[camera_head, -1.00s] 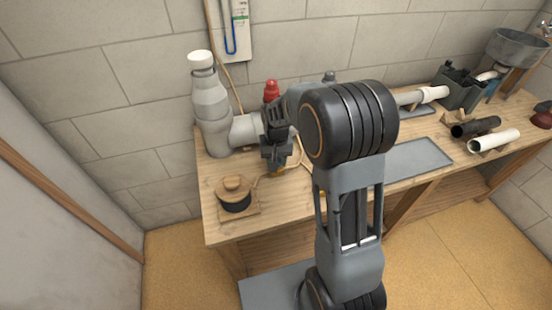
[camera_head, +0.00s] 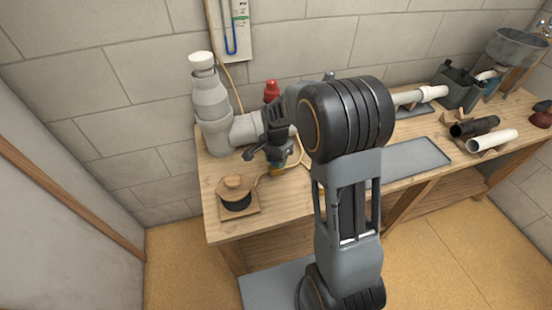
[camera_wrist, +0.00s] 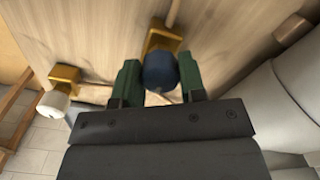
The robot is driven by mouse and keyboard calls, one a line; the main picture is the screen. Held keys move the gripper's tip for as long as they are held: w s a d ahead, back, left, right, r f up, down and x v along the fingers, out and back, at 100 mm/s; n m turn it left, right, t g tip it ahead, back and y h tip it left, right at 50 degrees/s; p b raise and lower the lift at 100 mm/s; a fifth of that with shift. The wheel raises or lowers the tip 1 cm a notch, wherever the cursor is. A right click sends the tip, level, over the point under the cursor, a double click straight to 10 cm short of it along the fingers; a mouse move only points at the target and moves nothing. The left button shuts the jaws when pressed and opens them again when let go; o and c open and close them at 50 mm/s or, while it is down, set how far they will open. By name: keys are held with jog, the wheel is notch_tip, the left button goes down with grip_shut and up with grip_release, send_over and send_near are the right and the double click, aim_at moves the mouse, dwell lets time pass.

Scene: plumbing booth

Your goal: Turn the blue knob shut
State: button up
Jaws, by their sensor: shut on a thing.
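The blue knob (camera_wrist: 160,72) sits on a brass-coloured fitting (camera_wrist: 163,38) in the wrist view. The two dark green fingers of my gripper (camera_wrist: 159,78) are on either side of it and shut on it. In the head view my gripper (camera_head: 268,150) is low over the bench, beside the grey pipe, and hides most of the knob. A bit of brass (camera_head: 277,171) shows just below the fingers.
A white knob (camera_wrist: 53,104) on a second brass fitting (camera_wrist: 65,77) is left in the wrist view. A large grey pipe (camera_head: 212,108) stands at the bench's left end. A red-capped bottle (camera_head: 271,90) is behind my gripper. A round wooden-lidded item (camera_head: 236,190) lies front left.

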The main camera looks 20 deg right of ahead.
jog(key=shift+m, duration=0.9)
jog(key=o, duration=0.9)
notch_tip(320, 180, up, 14)
jog(key=shift+f+p, duration=0.1)
jog(key=shift+p, duration=0.55)
